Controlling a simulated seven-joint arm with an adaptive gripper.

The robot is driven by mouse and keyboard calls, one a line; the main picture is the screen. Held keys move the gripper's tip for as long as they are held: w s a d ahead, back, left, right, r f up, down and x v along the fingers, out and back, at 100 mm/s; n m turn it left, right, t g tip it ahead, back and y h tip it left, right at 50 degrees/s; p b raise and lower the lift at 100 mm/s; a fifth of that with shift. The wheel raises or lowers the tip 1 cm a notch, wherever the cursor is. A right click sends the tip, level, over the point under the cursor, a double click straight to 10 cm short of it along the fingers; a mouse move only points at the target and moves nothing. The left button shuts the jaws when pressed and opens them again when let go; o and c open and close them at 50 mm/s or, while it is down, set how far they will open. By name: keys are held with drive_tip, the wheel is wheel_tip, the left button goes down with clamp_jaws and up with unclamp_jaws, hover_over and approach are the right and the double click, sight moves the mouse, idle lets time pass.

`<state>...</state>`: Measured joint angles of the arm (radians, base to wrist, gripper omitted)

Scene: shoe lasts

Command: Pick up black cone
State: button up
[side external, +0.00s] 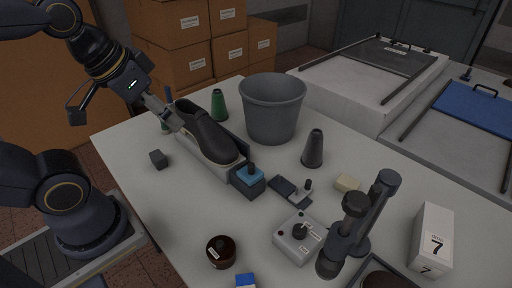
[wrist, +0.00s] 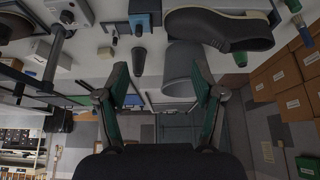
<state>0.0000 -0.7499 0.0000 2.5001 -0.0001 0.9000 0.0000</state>
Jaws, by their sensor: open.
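The black cone (side external: 313,148) stands upright on the light table, right of the grey bucket and apart from it. In the wrist view the dark cone (wrist: 138,60) shows between the fingers, closer to the left one. My gripper (wrist: 160,72) is open, with nothing between its fingers. In the side view my gripper is at the upper left, above the table's left edge, well away from the cone. Its fingers are partly hard to make out there.
A grey bucket (side external: 273,108) stands behind and left of the cone. A black shoe (side external: 207,136) lies on a long stand at left, with a green cone (side external: 219,106) behind it. A dark lever post (side external: 357,225), a grey control box (side external: 299,238) and a pale block (side external: 347,184) are nearer.

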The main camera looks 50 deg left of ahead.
drive_tip(key=shift+o, duration=0.4)
drive_tip(key=w+d+r+m+t, duration=0.2)
drive_tip(key=w+d+r+m, duration=0.1)
drive_tip(key=w+r, duration=0.55)
drive_tip(key=m+g+h, duration=0.2)
drive_tip(key=h, duration=0.1)
hover_over(317, 133)
drive_tip(key=s, duration=0.5)
wheel_tip(317, 133, down, 23)
drive_tip(key=shift+t+y, duration=0.3)
drive_tip(key=shift+w+a+x, duration=0.1)
drive_tip(key=shift+a+x, duration=0.05)
drive_tip(key=shift+x, duration=1.4)
drive_tip(key=shift+w+a+x, duration=0.1)
drive_tip(key=shift+x, duration=1.45)
drive_tip(key=shift+r, duration=0.1)
